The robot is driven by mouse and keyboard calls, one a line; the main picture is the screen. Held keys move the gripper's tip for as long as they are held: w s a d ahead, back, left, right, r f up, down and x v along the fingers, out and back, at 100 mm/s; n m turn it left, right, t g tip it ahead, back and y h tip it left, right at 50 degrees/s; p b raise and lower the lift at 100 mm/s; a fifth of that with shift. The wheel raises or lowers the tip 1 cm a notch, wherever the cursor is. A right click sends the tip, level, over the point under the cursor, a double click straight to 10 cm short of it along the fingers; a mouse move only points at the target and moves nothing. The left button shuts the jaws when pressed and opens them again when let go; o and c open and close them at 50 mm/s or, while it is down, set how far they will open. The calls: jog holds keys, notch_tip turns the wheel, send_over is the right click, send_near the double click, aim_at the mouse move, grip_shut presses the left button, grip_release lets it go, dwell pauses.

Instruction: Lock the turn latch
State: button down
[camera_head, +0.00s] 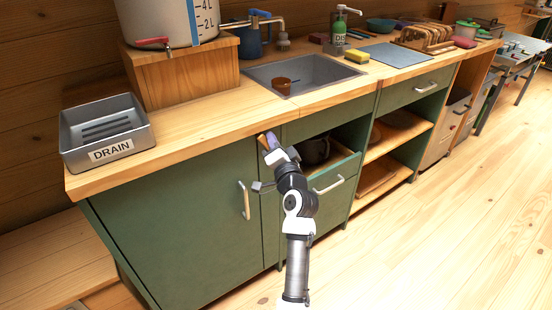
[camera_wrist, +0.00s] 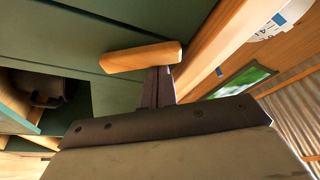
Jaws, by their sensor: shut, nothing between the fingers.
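The turn latch is a small wooden bar with rounded edges (camera_wrist: 140,57), mounted on the green cabinet front close under the countertop edge. In the head view the latch (camera_head: 272,138) shows as a small tan piece at my gripper's tip, partly hidden. My gripper (camera_head: 265,142) is shut and empty, reaching up to the cabinet front. In the wrist view the shut fingers (camera_wrist: 160,75) end right at the latch's side; I cannot tell whether they touch it. The green cabinet door (camera_head: 185,220) with its pale handle (camera_head: 244,200) is at the left and looks closed.
The wooden countertop (camera_head: 190,135) overhangs just above my gripper. A drawer with a dark pot (camera_head: 316,150) is open just right of my arm. A sink (camera_head: 320,72) and a DRAIN tray (camera_head: 105,130) are on top. The floor at right is clear.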

jog(key=n+b, duration=0.1)
jog(key=b, duration=0.1)
jog(key=f+n+y+b, duration=0.1)
jog(key=b, duration=0.2)
jog(key=a+n+b, duration=0.1)
jog(key=n+b, duration=0.1)
jog(key=shift+s+f+y, duration=0.3)
jog(key=shift+s, duration=0.05)
jog(key=n+y+b, duration=0.1)
jog(key=n+b, duration=0.1)
jog(key=b, duration=0.1)
jog(key=n+y+b, duration=0.1)
jog(key=n+b, duration=0.1)
jog(key=b, duration=0.1)
jog(key=s+a+n+y+b, duration=0.1)
jog(key=n+b, duration=0.1)
jog(key=b, duration=0.1)
jog(key=shift+a+n+g+b, duration=0.1)
jog(key=shift+n+g+b, duration=0.2)
jog(key=shift+n+b, duration=0.1)
jog(key=shift+f, duration=0.2)
